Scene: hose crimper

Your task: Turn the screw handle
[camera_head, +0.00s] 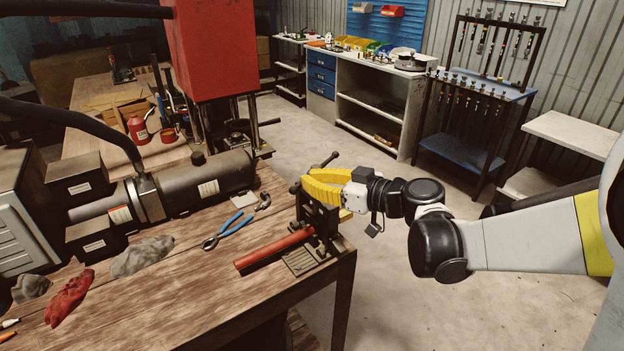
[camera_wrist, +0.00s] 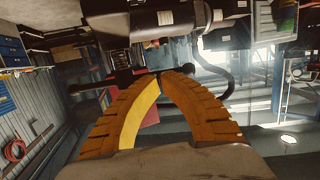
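The black vise-like crimper (camera_head: 320,218) stands at the near right corner of the wooden workbench. Its dark screw handle (camera_head: 328,159) is a thin bar with knobbed ends, partly hidden by my fingers. My gripper (camera_head: 304,184) has two yellow ribbed fingers and reaches in from the right, its tips at the handle's near-left end. In the wrist view my gripper (camera_wrist: 161,74) has its fingertips together, and a dark bar (camera_wrist: 118,80), apparently the handle, runs crosswise close to them. I see nothing clearly held between the tips; whether they touch the bar is hard to tell.
A red tube (camera_head: 273,248) lies at the crimper's foot. Blue-handled pliers (camera_head: 228,230), rags (camera_head: 142,256) and a large dark cylinder (camera_head: 215,183) lie on the workbench. A red press (camera_head: 212,48) stands behind. The floor (camera_head: 410,290) right of the workbench is clear.

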